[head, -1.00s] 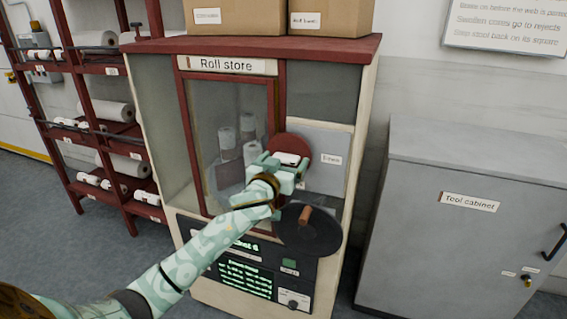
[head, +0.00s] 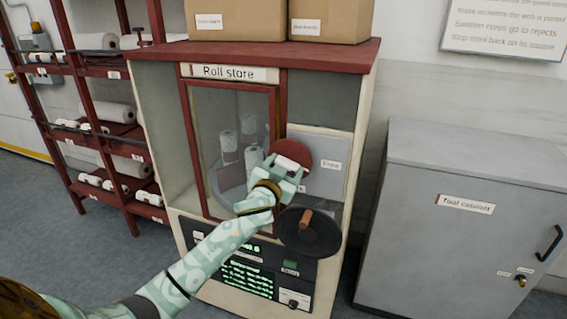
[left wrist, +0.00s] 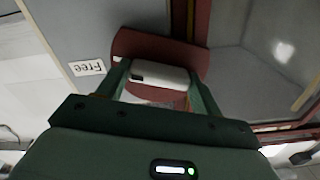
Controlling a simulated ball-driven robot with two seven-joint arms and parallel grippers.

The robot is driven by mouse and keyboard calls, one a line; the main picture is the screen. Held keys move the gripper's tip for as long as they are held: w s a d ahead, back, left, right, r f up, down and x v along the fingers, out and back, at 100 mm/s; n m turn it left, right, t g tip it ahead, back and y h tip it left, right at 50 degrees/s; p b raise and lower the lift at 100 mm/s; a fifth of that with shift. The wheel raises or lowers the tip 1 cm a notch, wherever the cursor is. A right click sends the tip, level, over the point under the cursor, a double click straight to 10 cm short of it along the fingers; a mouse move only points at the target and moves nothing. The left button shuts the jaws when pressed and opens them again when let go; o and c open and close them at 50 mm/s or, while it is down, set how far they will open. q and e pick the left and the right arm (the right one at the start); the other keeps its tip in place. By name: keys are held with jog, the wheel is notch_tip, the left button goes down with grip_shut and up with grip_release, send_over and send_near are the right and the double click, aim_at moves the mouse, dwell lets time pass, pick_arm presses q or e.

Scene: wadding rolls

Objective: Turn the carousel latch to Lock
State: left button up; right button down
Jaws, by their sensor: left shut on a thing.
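The carousel latch (head: 291,148) is a dark red disc with a pale bar handle (head: 293,164) across it, on the grey panel right of the glass door of the roll store. In the left wrist view the red latch (left wrist: 150,45) shows behind the pale handle (left wrist: 150,74). My left gripper (head: 287,170) is shut on this handle, one finger at each end; it fills the left wrist view (left wrist: 158,85). The bar is tilted slightly down to the right in the head view. A "Free" label (left wrist: 87,68) is beside the latch. No Lock label is readable. My right gripper is not in view.
A black crank wheel (head: 308,238) with a wooden knob sits just below my left gripper. White rolls (head: 228,142) stand behind the glass door. A grey tool cabinet (head: 470,240) stands right, a red shelf rack (head: 110,140) left.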

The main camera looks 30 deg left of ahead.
pick_arm(q)
jog(key=m+p, duration=0.2)
jog(key=m, duration=0.1)
jog(key=shift+r+m, duration=0.1)
jog(key=shift+m, duration=0.3)
jog(key=shift+d+f+m+p, duration=0.1)
jog(key=shift+m+p, duration=0.8)
jog(key=shift+m, duration=1.65)
jog(key=shift+f+m+p, duration=0.1)
jog(key=shift+m+p, duration=0.75)
jog(key=shift+m, duration=1.7)
jog(key=shift+f+m, duration=0.1)
jog(key=shift+m, duration=0.2)
jog(key=o, duration=1)
